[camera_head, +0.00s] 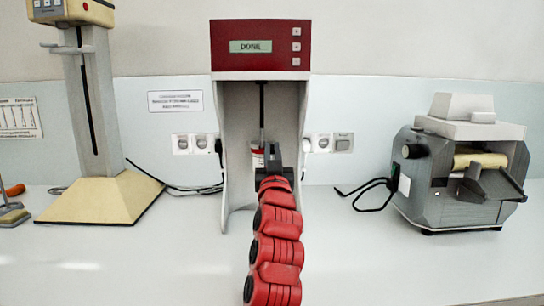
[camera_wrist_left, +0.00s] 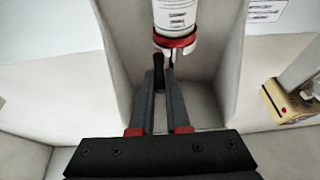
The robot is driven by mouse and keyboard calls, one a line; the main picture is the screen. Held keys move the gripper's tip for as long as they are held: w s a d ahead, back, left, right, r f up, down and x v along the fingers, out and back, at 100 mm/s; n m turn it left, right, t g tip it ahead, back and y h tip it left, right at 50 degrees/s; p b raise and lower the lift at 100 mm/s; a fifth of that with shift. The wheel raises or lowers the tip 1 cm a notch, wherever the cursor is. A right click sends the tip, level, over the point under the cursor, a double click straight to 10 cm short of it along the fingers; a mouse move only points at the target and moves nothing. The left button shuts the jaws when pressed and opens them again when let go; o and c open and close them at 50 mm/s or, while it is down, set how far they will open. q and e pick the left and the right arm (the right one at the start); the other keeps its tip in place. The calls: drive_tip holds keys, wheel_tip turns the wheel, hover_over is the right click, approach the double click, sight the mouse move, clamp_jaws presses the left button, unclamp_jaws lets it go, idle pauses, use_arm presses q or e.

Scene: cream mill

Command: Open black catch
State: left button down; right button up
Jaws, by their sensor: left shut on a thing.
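The mill (camera_head: 229,120) has a red head (camera_head: 260,46) with a display reading "DONE" and an open-fronted grey housing. A white container with a red band (camera_head: 257,158) hangs under a rod inside the housing. It also shows at the top of the left wrist view (camera_wrist_left: 176,14). The black catch (camera_wrist_left: 158,70) is a small dark lever just below the red band in that view. My left gripper (camera_wrist_left: 164,84) is shut on the catch at its fingertips. In the head view, my left gripper (camera_head: 275,160) covers the catch and part of the container.
A cream-coloured stand (camera_head: 100,198) is on the bench to the left. A grey machine with a roller (camera_head: 450,200) is to the right. Black cables lie behind on the bench. The bench (camera_head: 150,255) is clear in front, beside my arm.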

use_arm(q)
drive_tip(key=c, duration=0.9)
unclamp_jaws()
drive_tip(key=shift+s+d+f, duration=0.1)
drive_tip(key=shift+s+f, duration=0.2)
drive_tip(key=shift+s, duration=0.1)
drive_tip(key=p+v, duration=0.1)
drive_tip(key=v, duration=1.5)
drive_tip(key=shift+s, duration=0.25)
drive_tip(key=shift+f, duration=0.1)
